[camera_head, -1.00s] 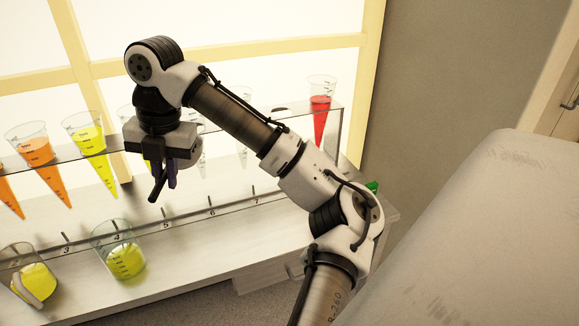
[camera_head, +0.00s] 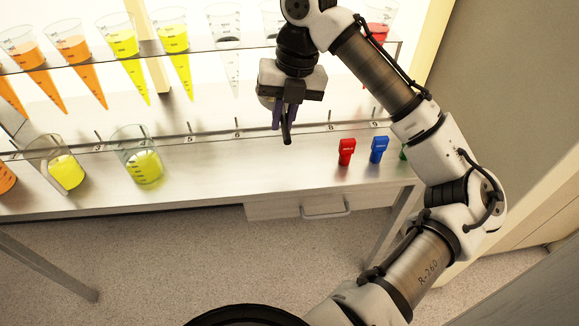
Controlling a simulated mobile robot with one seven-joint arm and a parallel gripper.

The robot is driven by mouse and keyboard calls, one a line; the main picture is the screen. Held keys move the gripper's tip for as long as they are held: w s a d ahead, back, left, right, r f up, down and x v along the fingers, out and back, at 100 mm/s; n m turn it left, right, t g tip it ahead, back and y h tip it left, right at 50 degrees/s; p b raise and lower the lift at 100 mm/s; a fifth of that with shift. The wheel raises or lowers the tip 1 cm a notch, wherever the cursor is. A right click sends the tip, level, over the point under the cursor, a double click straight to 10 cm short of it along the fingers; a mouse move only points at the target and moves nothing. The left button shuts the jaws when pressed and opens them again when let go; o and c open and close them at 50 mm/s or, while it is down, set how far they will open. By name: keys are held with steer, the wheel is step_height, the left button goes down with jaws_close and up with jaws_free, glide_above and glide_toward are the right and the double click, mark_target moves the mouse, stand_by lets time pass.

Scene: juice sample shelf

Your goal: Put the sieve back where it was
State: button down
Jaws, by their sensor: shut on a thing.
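My gripper (camera_head: 283,125) points down in front of the shelf, at the upper middle of the camera_head view. It is shut on a narrow dark curved piece (camera_head: 288,137), which hangs at its fingertips. This may be the sieve's handle, but no mesh or bowl of a sieve can be made out. The gripper is over the bench between marks 6 and 8, and mark 7 is hidden behind it. The held piece appears clear of the beakers and cones.
Behind is a rack (camera_head: 205,48) of cone glasses: orange, yellow, clear and a red one (camera_head: 378,30). Beakers with yellow liquid (camera_head: 145,165) stand at left on the bench (camera_head: 250,172). A red piece (camera_head: 346,150) and a blue piece (camera_head: 379,148) stand at right. The bench middle is clear.

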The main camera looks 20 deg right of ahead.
mark_target(281, 187)
step_height(281, 187, down, 17)
steer(key=shift+f, duration=0.15)
steer(key=shift+f, duration=0.1)
steer(key=shift+f, duration=0.15)
steer(key=c, duration=1.5)
jaws_free()
steer(key=r, duration=0.4)
steer(key=d+r, duration=0.1)
steer(key=r, duration=0.3)
steer(key=d+r, duration=0.1)
steer(key=r, duration=0.3)
steer(key=shift+s+d+r, duration=0.1)
steer(key=shift+d+r, duration=0.05)
